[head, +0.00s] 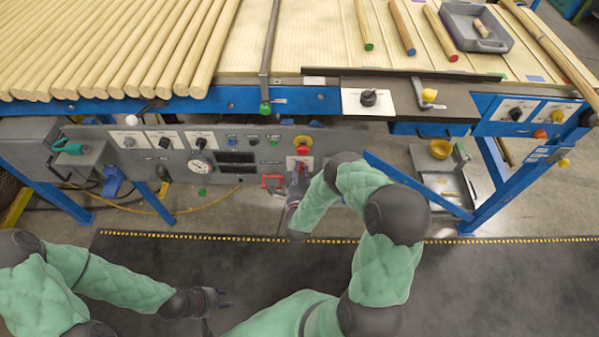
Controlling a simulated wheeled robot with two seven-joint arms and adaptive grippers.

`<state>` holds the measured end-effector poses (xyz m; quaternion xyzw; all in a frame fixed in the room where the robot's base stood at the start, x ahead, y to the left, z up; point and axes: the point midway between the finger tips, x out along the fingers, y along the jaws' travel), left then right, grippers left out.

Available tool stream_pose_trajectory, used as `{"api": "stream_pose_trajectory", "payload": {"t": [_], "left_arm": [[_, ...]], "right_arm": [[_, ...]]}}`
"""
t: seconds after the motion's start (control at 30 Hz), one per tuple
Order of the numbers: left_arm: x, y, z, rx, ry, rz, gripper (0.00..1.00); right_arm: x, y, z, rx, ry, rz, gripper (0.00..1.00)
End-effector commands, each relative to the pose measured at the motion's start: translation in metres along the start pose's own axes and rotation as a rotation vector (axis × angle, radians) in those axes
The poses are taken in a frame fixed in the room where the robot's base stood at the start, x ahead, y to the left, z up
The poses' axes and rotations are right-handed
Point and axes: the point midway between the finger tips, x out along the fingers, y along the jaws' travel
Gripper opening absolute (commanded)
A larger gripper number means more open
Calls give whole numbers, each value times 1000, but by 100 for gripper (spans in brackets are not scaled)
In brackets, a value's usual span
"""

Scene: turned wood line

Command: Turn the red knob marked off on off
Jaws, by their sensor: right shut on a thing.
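The red knob (304,150) shows in front of a yellow disc on the grey control panel (228,178), near the middle of the head view. A white label plate (291,162) is just below it. My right gripper (301,168) reaches up to this spot from below and is shut on the red knob. The fingers are small and partly cover the plate, so the exact contact and the knob's marking cannot be read. My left gripper (222,302) is low over the dark floor mat, away from the panel, with nothing visible in it. Its finger gap is too small to judge.
The panel also carries a gauge (201,166), several black knobs and a red handle (272,182) left of my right gripper. Wooden rods (150,50) lie on the table above. A blue leg brace (415,186) runs right of my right arm. The mat (480,285) is clear at right.

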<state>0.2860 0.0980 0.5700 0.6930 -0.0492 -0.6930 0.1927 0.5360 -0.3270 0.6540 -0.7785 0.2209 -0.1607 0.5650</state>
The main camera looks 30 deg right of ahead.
Motion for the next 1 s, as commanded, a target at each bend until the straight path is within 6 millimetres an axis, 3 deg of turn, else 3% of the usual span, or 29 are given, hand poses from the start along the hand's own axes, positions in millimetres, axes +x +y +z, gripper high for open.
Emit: {"api": "stream_pose_trajectory", "payload": {"t": [0.5,1.0], "left_arm": [[5,-2,0,0,0,0,40],[6,-2,0,0,0,0,40]], "right_arm": [[2,-2,3,-381,-8,-11,2],[0,0,4,-485,-13,-7,2]]}}
